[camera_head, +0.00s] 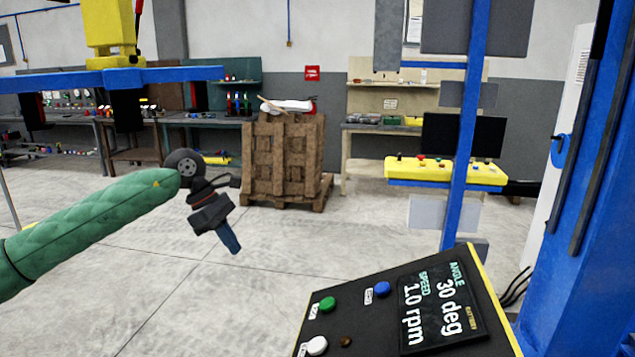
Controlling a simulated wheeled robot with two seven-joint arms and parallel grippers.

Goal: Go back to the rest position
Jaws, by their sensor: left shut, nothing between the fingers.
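My left arm (95,220) comes in from the left in a green quilted sleeve and ends in a dark wrist. My left gripper (234,247) points down and slightly right over open floor. Its bluish fingers are together, with nothing held. It is apart from the control panel (390,345), which stands at the lower right. The panel's display (440,307) reads angle 30 deg and speed 1.0 rpm. A green button (327,304), a blue button (383,289) and a white button (317,345) show on it. My right gripper is not in view.
A blue post (466,130) and a large blue column (590,190) stand on the right. A blue beam (170,75) crosses the upper left. Wooden pallets (285,160) and workbenches (375,128) stand behind. The floor (250,300) between arm and panel is clear.

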